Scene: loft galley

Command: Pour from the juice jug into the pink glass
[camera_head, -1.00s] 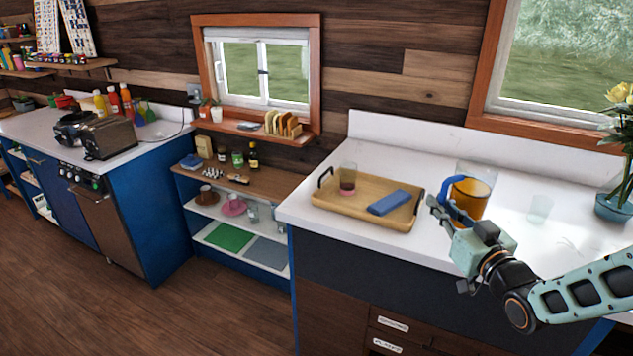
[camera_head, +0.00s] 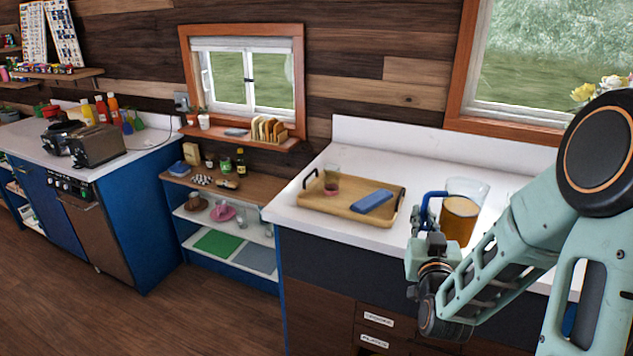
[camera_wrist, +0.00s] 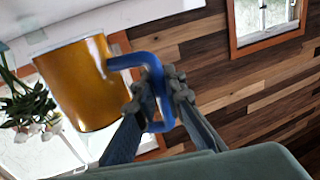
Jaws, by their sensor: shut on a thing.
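The juice jug (camera_head: 459,220) is clear with orange juice in it and a blue handle. It stands upright at the counter's front, right of the tray; I cannot tell whether its base touches the counter. My gripper (camera_head: 426,232) is shut on the blue handle. In the wrist view the jug (camera_wrist: 80,85) fills the left side, and the fingers of my gripper (camera_wrist: 158,92) close around the handle. The pink glass (camera_head: 332,184), clear with a pink lower part, stands upright on the tray, left of the jug and apart from it.
The wooden tray (camera_head: 345,206) has dark handles and also holds a blue folded cloth or block (camera_head: 371,200). Yellow flowers (camera_head: 584,92) show behind my arm, which hides much of the right counter. The white counter (camera_head: 400,162) behind the tray is clear.

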